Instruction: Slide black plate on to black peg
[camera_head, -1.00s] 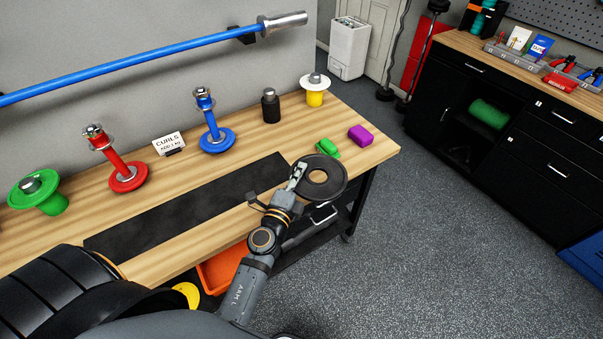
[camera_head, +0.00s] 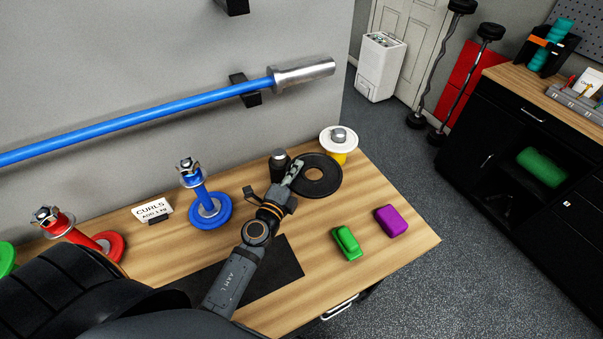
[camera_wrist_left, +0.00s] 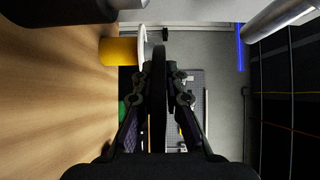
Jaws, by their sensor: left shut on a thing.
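My left gripper (camera_head: 296,170) is shut on the rim of the black plate (camera_head: 326,188), a flat disc with a round centre hole. The plate is held out to the right of the black peg (camera_head: 279,164), which stands upright near the wall. The hole is to the right of the peg, not over it. The arm partly covers the peg's lower part. In the left wrist view the plate (camera_wrist_left: 159,80) shows edge-on between the fingers (camera_wrist_left: 160,100). The right gripper is not in view.
A yellow peg with a white disc (camera_head: 338,142) stands just behind the plate. A blue peg (camera_head: 205,205) and a red peg (camera_head: 100,240) stand to the left. Green (camera_head: 346,243) and purple (camera_head: 391,221) blocks lie at front right. A blue bar (camera_head: 150,122) hangs above.

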